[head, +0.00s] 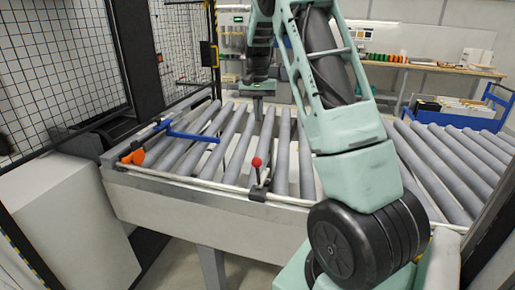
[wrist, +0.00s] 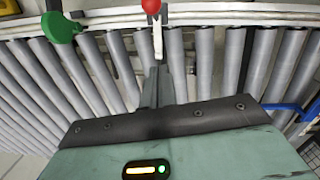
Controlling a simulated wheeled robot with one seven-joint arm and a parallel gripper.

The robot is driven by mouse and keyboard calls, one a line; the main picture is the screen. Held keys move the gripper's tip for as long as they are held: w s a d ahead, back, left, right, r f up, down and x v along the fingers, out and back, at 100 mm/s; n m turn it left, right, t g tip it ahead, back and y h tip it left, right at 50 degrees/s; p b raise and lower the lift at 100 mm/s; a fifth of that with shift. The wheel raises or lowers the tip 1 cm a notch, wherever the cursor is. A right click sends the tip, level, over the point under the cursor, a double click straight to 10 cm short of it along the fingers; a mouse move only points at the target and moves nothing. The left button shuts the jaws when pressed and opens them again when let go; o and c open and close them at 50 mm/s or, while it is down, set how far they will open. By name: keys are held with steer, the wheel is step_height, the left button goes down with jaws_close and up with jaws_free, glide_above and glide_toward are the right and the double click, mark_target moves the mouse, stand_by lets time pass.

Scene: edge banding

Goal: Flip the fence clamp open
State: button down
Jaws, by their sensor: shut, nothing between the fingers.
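A red ball knob (head: 257,162) tops an upright lever, likely the fence clamp, in a dark bracket (head: 257,194) on the conveyor's front rail. In the wrist view the red knob (wrist: 151,6) is at the top edge, with its pale lever (wrist: 157,38) below it. My gripper (head: 258,112) is over the rollers, farther back than the lever in the head view. In the wrist view my gripper (wrist: 157,75) is shut and empty, its tips pointing toward the lever's foot. I cannot tell whether they touch it.
A blue bar (head: 192,134) lies across the rollers at left, near an orange handle (head: 133,156) on the rail. The wrist view shows a green handle (wrist: 61,27) at upper left. A mesh guard (head: 60,65) stands at left. Several rollers (head: 455,165) at right are bare.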

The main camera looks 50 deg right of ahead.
steer(key=shift+f, duration=0.1)
steer(key=s+a+f+p, duration=0.1)
steer(key=a+f+p, duration=0.1)
steer(key=f, duration=0.3)
steer(key=s+a+f+p, duration=0.2)
steer(key=f+p, duration=0.2)
steer(key=f, duration=0.1)
steer(key=shift+f, duration=0.2)
